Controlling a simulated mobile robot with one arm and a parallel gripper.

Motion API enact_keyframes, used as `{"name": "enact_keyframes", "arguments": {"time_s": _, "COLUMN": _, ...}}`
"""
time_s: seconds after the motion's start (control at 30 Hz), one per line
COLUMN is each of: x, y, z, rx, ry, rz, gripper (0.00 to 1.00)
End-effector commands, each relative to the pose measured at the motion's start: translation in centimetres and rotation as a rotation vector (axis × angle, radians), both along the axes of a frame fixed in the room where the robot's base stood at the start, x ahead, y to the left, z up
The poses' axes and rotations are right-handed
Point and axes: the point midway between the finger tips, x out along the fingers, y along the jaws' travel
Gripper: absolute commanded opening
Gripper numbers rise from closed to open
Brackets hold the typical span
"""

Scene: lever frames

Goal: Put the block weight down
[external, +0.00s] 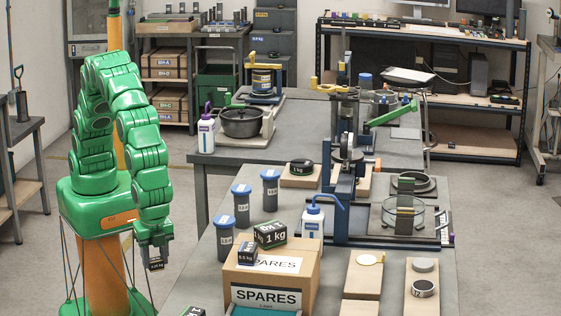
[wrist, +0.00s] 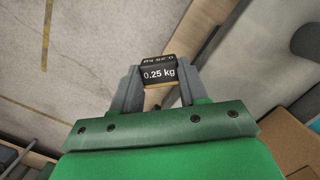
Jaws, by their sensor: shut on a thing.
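The block weight (wrist: 158,74) is a small dark block with a tan lower edge, labelled "0.25 kg". My gripper (wrist: 158,88) is shut on it, with one grey finger on each side. In the external view my gripper (external: 154,254) hangs low to the left of the front table, and the block weight (external: 155,265) shows small at its tips. It is held over the floor, clear of the table top. The inner faces of the block are hidden by the fingers.
A blue lever frame (external: 342,205) stands farther back. Bare table shows left of the box.

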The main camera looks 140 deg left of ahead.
Motion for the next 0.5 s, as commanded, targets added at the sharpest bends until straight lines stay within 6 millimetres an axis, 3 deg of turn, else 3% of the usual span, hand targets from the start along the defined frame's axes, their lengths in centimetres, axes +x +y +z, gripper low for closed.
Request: {"name": "enact_keyframes", "arguments": {"time_s": 0.5, "x": 6.6, "y": 7.0, "z": 6.2, "rx": 0.003, "ry": -0.002, "rz": -0.614, "gripper": 0.03}}
